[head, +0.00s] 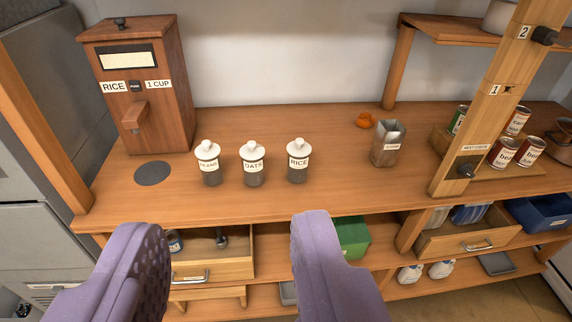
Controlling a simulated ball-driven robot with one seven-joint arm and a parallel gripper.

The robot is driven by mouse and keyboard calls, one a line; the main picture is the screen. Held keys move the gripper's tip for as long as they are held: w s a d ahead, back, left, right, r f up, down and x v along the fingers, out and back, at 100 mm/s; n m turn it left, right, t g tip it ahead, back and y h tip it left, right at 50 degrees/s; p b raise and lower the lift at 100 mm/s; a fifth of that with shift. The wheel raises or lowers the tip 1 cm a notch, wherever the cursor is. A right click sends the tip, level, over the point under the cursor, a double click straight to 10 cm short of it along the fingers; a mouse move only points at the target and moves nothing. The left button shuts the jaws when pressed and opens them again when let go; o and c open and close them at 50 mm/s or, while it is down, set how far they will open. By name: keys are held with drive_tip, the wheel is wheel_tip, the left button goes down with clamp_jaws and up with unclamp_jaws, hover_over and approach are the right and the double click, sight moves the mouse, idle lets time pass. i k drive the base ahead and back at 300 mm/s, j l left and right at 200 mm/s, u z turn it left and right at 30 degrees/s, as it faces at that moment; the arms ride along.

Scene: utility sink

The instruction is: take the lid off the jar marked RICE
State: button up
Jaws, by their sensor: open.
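The jar marked RICE (298,170) stands upright on the wooden counter, the rightmost of three similar jars. Its white knobbed lid (297,147) is on it. The OATS jar (252,170) stands to its left, and a third jar (209,170), whose label is hard to read, stands farther left; both have white lids on. My gripper (227,225) is open and empty, its two purple padded fingers in the foreground, in front of and below the jars in the picture. It touches none of them.
A wooden RICE 1 CUP dispenser (137,90) stands at the back left behind a dark disc (152,173). A metal canister (387,145) and orange object (364,120) are right of the jars. A wooden post (485,105) rises farther right. Open drawers (212,271) lie below. Counter around the RICE jar is clear.

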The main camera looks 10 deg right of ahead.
sight(298, 148)
drive_tip(key=i+j+z, duration=0.15)
drive_tip(key=i+z, duration=0.25)
drive_tip(key=i, duration=0.25)
drive_tip(key=i+j+z, duration=0.35)
drive_tip(key=i, duration=0.3)
drive_tip(key=i+j+z, duration=0.4)
drive_tip(key=i+j, duration=0.1)
drive_tip(key=i, duration=0.05)
